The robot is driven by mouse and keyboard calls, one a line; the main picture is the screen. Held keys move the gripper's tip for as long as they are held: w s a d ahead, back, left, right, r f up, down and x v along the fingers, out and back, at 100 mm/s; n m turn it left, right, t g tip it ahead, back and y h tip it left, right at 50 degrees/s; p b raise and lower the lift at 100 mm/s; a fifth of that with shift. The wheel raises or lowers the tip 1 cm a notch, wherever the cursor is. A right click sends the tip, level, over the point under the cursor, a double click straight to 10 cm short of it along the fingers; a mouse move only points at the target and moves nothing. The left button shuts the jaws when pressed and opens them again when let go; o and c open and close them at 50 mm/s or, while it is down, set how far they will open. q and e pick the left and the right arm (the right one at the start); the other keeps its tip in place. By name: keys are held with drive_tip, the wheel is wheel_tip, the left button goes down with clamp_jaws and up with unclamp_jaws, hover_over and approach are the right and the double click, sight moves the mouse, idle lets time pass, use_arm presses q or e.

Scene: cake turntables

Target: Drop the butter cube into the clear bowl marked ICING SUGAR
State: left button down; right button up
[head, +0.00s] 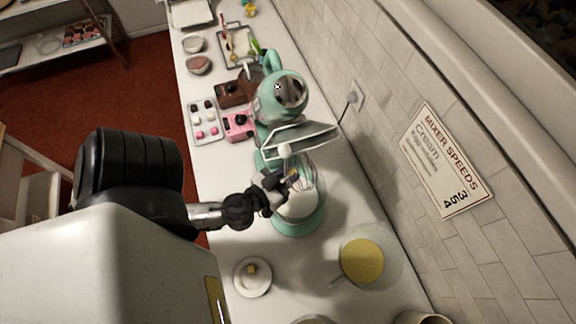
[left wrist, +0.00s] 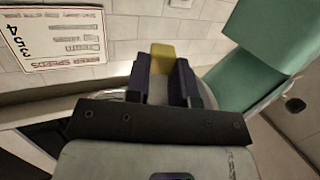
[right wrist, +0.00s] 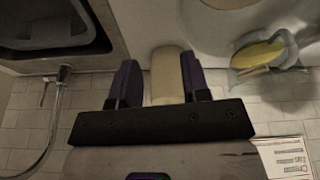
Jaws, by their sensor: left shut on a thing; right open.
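My left gripper (head: 278,187) is shut on a small yellow block, the butter cube (left wrist: 162,53), in the left wrist view. In the head view it is beside the mixer's whisk, over the near side of a clear bowl (head: 300,208) with white contents. Another clear bowl (head: 364,232) holds yellow contents. I cannot read an ICING SUGAR mark on either bowl. A second yellow piece (head: 252,269) lies on a small white plate (head: 254,291). My right gripper (right wrist: 157,82) is open, with a beige cylindrical thing between or beyond its fingers; I cannot tell which.
The green stand mixer (head: 272,105) has its head raised above the whisk. A pink box (head: 239,126) and a tray of sweets (head: 205,132) stand farther along the counter. A tiled wall (head: 380,150) borders the counter's right side. Bare counter (head: 235,220) shows around the small plate.

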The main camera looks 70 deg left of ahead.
use_arm(q)
drive_tip(key=shift+f, duration=0.6)
use_arm(e)
drive_tip(key=shift+d+f, duration=0.15)
drive_tip(key=shift+f, duration=0.25)
use_arm(q)
drive_tip(key=c, duration=0.9)
unclamp_jaws()
